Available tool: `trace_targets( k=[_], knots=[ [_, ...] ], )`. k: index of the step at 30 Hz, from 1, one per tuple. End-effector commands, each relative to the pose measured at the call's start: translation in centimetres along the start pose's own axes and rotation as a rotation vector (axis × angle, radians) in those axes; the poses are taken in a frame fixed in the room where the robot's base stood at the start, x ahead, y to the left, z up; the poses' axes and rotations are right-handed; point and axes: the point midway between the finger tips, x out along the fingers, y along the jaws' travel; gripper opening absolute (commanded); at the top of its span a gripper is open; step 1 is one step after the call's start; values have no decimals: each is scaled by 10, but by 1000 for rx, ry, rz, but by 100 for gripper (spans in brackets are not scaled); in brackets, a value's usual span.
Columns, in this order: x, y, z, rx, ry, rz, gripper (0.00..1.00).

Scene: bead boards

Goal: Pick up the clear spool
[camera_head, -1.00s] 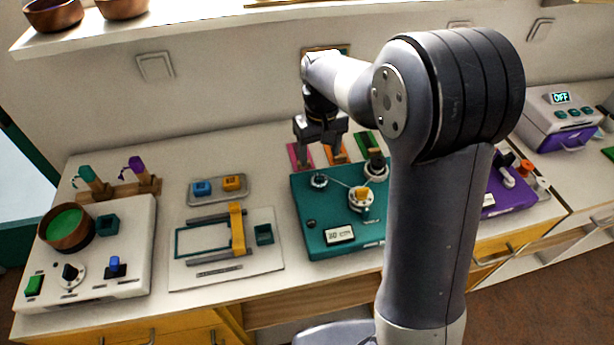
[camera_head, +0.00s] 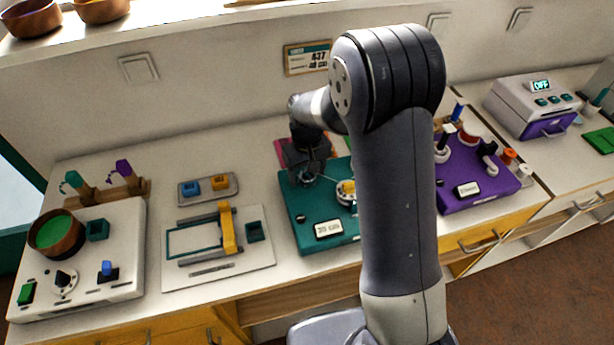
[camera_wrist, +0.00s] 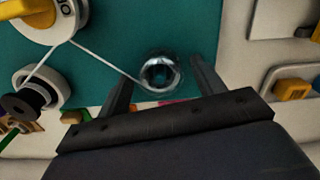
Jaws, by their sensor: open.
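The clear spool (camera_wrist: 161,73) is a small glassy ring with a dark centre on the teal board (camera_wrist: 120,52). A white thread runs from it to a white dial with a yellow handle (camera_wrist: 30,14). In the wrist view my gripper (camera_wrist: 160,70) is open, one finger to each side of the spool, with gaps showing. I cannot tell how far down the fingertips reach. In the head view my gripper (camera_head: 307,172) is over the back left corner of the teal board (camera_head: 296,212), and the spool is mostly hidden there.
A white spool with a black post (camera_wrist: 38,95) stands on the same board. Left of the board is a white frame board with a yellow bar (camera_head: 228,231), and behind it a tray (camera_head: 207,197) with blue and yellow blocks. A purple board (camera_head: 455,180) stands to the right.

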Motion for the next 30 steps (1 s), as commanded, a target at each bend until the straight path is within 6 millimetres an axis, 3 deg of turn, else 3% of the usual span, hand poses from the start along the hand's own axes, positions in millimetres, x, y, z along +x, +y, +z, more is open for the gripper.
trace_targets(
  k=[17, 25, 30],
  knots=[
    [0, 0, 0, 0, 0, 0, 21],
    [-7, 0, -1, 0, 2, 0, 21],
    [-35, 0, -1, 0, 6, 1, 21]
  ],
)
